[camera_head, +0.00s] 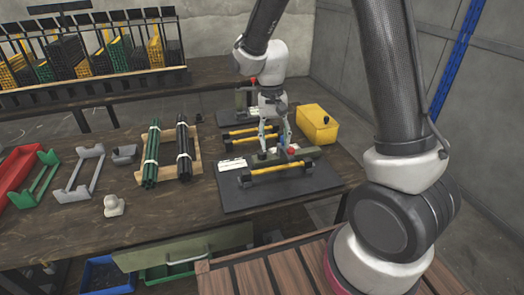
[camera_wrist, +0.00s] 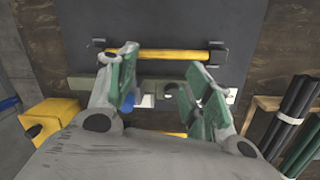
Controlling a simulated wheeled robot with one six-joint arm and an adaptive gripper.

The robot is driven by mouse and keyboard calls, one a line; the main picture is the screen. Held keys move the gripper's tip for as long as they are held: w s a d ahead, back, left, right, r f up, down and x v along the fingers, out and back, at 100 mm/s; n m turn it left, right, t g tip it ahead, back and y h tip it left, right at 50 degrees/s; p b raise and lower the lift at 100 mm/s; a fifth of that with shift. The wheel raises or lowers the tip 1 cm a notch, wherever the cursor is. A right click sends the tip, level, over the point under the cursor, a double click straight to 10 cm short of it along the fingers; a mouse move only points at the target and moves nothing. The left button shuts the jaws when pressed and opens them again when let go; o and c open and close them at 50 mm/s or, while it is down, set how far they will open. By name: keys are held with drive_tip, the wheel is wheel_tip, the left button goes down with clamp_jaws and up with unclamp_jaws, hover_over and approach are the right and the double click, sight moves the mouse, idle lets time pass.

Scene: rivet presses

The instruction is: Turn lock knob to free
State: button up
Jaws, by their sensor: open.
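A press on a dark base plate (camera_head: 235,195) stands on the near part of the bench. It has a grey-green beam (camera_head: 308,153) with a white label and a yellow bar (camera_head: 280,169) in front. My gripper (camera_head: 275,148) points down over the beam, open and empty. In the wrist view my gripper (camera_wrist: 163,82) has its green-padded fingers spread on both sides of a pale block and a small dark round part (camera_wrist: 171,90) on the beam. A red part (camera_head: 291,150) shows right of the fingers. A blue part (camera_wrist: 128,103) is half hidden by the left finger. Which part is the lock knob, I cannot tell.
A yellow box (camera_head: 317,124) stands right of the press. Green and black rods (camera_head: 184,150) lie in a wooden holder to the left. Another press base (camera_head: 235,116) is behind. Grey and green brackets (camera_head: 80,174) lie further left.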

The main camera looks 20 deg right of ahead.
sight(262, 152)
drive_tip(key=w+m, duration=0.1)
drive_tip(key=w, duration=0.1)
drive_tip(key=w+a+m+t, duration=0.1)
drive_tip(key=w+m, duration=0.1)
drive_tip(key=w+a+m, duration=0.1)
drive_tip(key=w, duration=0.1)
drive_tip(key=shift+f, duration=0.35)
drive_tip(key=shift+w+a+m+t, duration=0.15)
drive_tip(key=shift+m+t, duration=0.15)
drive_tip(key=shift+m, duration=0.3)
drive_tip(key=shift+f+m, duration=0.15)
drive_tip(key=shift+m, duration=0.15)
wheel_tip(262, 152, down, 8)
drive_tip(key=shift+r, duration=0.2)
drive_tip(key=c, duration=1)
